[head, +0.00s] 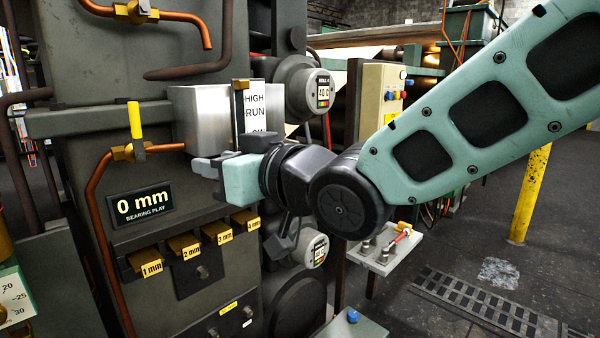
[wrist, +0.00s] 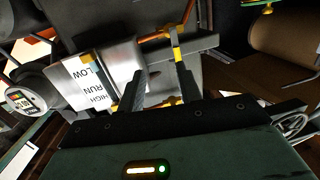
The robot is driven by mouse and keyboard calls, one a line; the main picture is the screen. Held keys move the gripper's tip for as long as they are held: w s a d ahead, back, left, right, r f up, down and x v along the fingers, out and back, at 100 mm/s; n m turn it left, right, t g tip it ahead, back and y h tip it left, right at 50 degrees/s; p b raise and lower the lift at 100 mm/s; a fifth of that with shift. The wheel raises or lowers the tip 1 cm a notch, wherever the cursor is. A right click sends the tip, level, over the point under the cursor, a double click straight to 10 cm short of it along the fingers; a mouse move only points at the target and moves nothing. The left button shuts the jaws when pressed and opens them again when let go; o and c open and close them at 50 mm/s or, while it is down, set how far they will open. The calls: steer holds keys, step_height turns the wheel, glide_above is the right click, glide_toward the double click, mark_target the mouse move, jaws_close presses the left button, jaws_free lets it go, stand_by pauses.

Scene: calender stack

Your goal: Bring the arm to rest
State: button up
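My arm reaches in from the upper right in the head view, and my gripper (head: 204,165) is in front of the machine's dark panel. It is just below a silver box (head: 200,118) with a HIGH / RUN / LOW scale (head: 255,115). In the wrist view the two fingers of my gripper (wrist: 162,75) stand apart with nothing visible held between them. The box and its scale (wrist: 88,82) show left of the fingers there. Whether the fingers touch the box or panel cannot be told.
A yellow-handled valve (head: 135,122) on a copper pipe is left of my gripper. Below are a "0 mm" display (head: 141,205) and several yellow-labelled shims (head: 185,246). A small shelf (head: 385,250) holds a red-handled tool. Open floor (head: 475,255) lies at the right.

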steer(key=s+d+f+m+g+h, duration=0.25)
steer(key=s+d+f+h, duration=0.25)
steer(key=d+f, duration=0.45)
steer(key=s+d+f+m+g+h, duration=0.1)
steer(key=s+d+f+g+h, duration=0.2)
steer(key=s+d+f+h, duration=0.45)
steer(key=s+d+f+g+h, duration=0.1)
steer(key=s+d+f+g, duration=0.3)
steer(key=s+d, duration=0.3)
steer(key=d, duration=0.4)
